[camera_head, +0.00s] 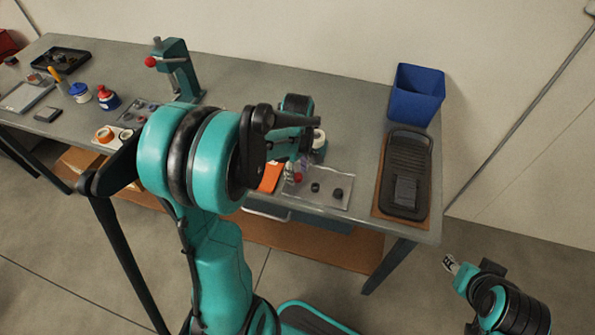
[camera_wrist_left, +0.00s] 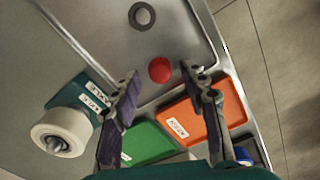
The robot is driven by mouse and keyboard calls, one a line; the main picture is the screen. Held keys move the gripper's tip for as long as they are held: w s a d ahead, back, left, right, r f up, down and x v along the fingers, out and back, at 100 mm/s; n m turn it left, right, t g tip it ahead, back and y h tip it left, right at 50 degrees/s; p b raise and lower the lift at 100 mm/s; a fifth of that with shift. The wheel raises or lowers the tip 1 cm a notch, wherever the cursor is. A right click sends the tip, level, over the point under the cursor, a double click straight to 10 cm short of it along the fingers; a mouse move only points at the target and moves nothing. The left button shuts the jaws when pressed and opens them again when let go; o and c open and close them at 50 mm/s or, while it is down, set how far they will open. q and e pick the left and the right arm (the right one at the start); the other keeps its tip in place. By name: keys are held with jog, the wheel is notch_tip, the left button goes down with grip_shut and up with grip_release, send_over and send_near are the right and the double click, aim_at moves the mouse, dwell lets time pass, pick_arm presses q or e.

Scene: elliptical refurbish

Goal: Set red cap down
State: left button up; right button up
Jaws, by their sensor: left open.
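The red cap (camera_head: 298,177) rests on the clear shallow tray (camera_head: 325,197) near the front of the table. In the left wrist view the cap (camera_wrist_left: 159,70) lies on the tray's grey surface, close to its edge. My left gripper (camera_wrist_left: 163,82) is open, with one finger on each side of the cap in that picture. A gap shows between the cap and each fingertip; the height above the tray is unclear. In the head view my left arm partly hides this gripper. My right gripper (camera_head: 450,264) is off the table at lower right, too small to judge.
Dark round parts (camera_head: 338,193) lie on the tray beside the cap. An orange bin (camera_wrist_left: 205,122), a green bin (camera_wrist_left: 148,143) and a white-topped container (camera_wrist_left: 62,132) are close by. A blue bin (camera_head: 417,92) and a black tray (camera_head: 400,207) stand at right. A press (camera_head: 178,70) stands at back left.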

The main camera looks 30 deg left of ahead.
aim_at(298, 175)
pick_arm(q)
notch_tip(298, 175, up, 10)
jog(key=p, duration=0.3)
jog(key=s+d+r+m+t, duration=0.2)
jog(key=s+d+m, duration=0.3)
jog(key=m, duration=0.3)
jog(key=s+d+r+m+t, duration=0.3)
jog(key=s+d+m+t, duration=0.2)
jog(key=m, duration=0.3)
jog(key=shift+s+d, duration=0.5)
jog(key=shift+d, duration=0.15)
